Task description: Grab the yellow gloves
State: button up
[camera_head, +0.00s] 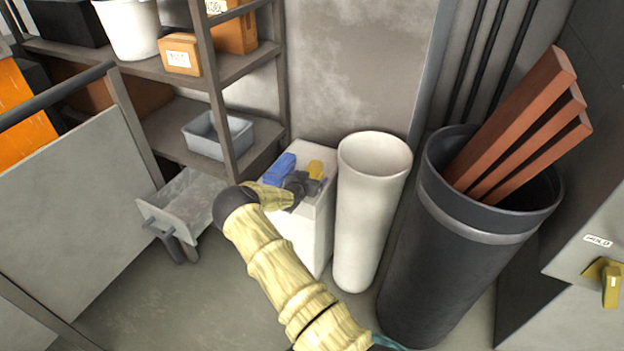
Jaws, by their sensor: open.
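A small yellow item (316,168), which looks like the yellow gloves, lies on top of a white cabinet (308,238) near the wall. My gripper (303,182), dark and small in view, is over the cabinet top, just in front of the yellow item and a little to its left. It is open. My arm hides part of the cabinet's left side. I cannot tell whether the fingers touch the yellow item.
A blue item (279,168) lies on the cabinet left of the yellow one. A tall white cylinder (368,220) stands close on the right, beside a dark barrel (440,250) holding reddish bars (525,125). A shelf rack (215,70) with boxes is on the left.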

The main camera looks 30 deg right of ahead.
jog(key=shift+x, duration=0.75)
jog(key=shift+s, duration=0.1)
jog(key=c, duration=1.2)
jog(key=shift+o, duration=0.2)
jog(key=shift+r, duration=0.15)
notch_tip(320, 180, up, 10)
